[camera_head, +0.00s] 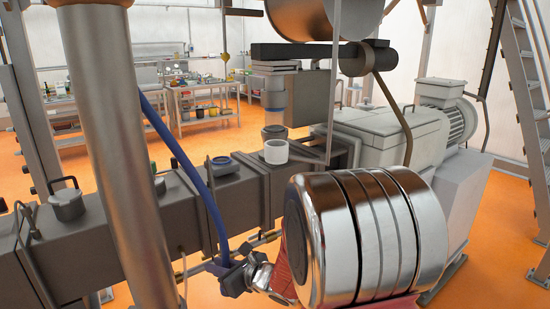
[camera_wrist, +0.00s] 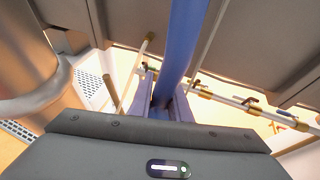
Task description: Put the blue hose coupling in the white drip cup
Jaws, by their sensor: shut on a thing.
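A dark blue round piece (camera_head: 222,166), which looks like the blue hose coupling, sits on top of the long grey barrel. The white drip cup (camera_head: 275,152) stands upright on the barrel a little to its right; its inside is barely visible. My gripper (camera_head: 223,265) is low in front of the barrel, below both. It is shut on the lower end of a long blue hose (camera_head: 187,165). In the wrist view the hose (camera_wrist: 184,45) runs up from between my fingers (camera_wrist: 163,102). Neither coupling nor cup can be made out there.
The blue hose slants up left across the barrel (camera_head: 100,240). A thick metal column (camera_head: 115,150) stands at left. Thin pipes with brass fittings (camera_wrist: 205,93) run close beside my fingers.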

